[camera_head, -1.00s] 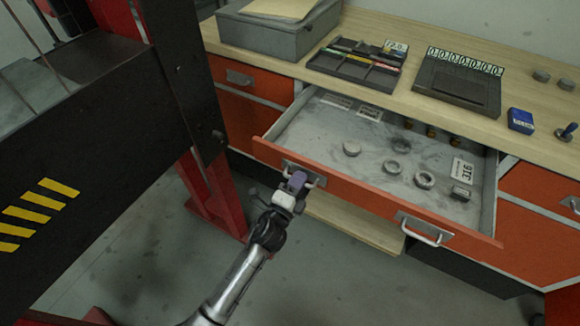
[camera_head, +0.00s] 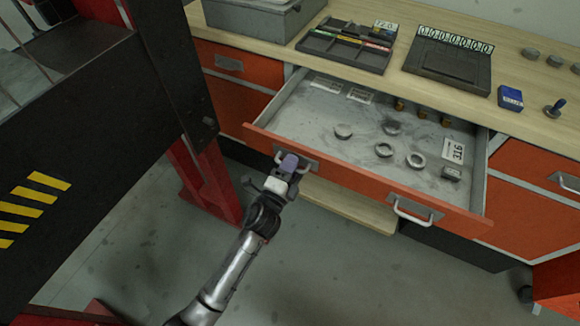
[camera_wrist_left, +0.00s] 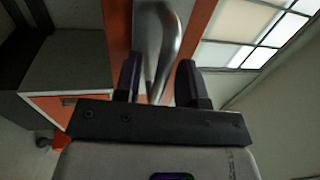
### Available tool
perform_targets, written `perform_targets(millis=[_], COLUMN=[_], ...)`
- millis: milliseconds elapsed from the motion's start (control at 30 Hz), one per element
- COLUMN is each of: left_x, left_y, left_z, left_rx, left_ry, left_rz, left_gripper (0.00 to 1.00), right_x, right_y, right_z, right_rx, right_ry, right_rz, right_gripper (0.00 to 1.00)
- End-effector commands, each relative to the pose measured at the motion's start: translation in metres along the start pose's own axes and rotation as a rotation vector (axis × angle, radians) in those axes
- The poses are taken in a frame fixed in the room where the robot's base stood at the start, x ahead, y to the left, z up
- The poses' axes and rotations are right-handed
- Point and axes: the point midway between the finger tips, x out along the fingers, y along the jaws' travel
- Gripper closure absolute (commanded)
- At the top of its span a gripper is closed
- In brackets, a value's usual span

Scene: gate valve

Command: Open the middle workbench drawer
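The middle drawer, with an orange front (camera_head: 350,177) and a grey inside (camera_head: 365,115), stands well out of the workbench. It has two metal handles, a left one (camera_head: 281,163) and a right one (camera_head: 412,213). My left gripper (camera_head: 288,162) is at the left handle and partly covers it. In the left wrist view, the curved metal handle (camera_wrist_left: 158,45) runs between the two dark fingers of the left gripper (camera_wrist_left: 160,82). The fingers stand apart with narrow gaps beside the handle; firm contact is not clear. My right gripper is not in view.
Several rings and small parts lie in the drawer, such as a ring (camera_head: 415,160). The wooden worktop (camera_head: 350,79) holds a grey box (camera_head: 262,18), a divided tray (camera_head: 345,47) and a blue box (camera_head: 510,98). A red post (camera_head: 205,180) stands left of the drawer. Floor in front is clear.

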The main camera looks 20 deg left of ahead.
Motion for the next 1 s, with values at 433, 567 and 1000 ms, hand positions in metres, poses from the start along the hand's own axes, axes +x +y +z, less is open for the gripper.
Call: perform_targets(millis=[433, 567, 1000], left_x=[-0.06, -0.086, -0.135], left_y=[-0.001, 0.0, 0.0], left_z=[0.0, 0.0, 0.0], left_rx=[-0.002, -0.001, 0.0], left_ry=[-0.001, -0.001, -0.001], left_rz=[0.003, 0.004, 0.001], left_gripper=[0.63, 0.63, 0.63], right_x=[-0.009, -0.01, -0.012], right_y=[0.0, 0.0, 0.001], right_z=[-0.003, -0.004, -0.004], right_rx=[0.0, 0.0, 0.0], right_ry=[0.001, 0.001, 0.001], right_rz=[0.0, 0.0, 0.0], right_gripper=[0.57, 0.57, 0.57])
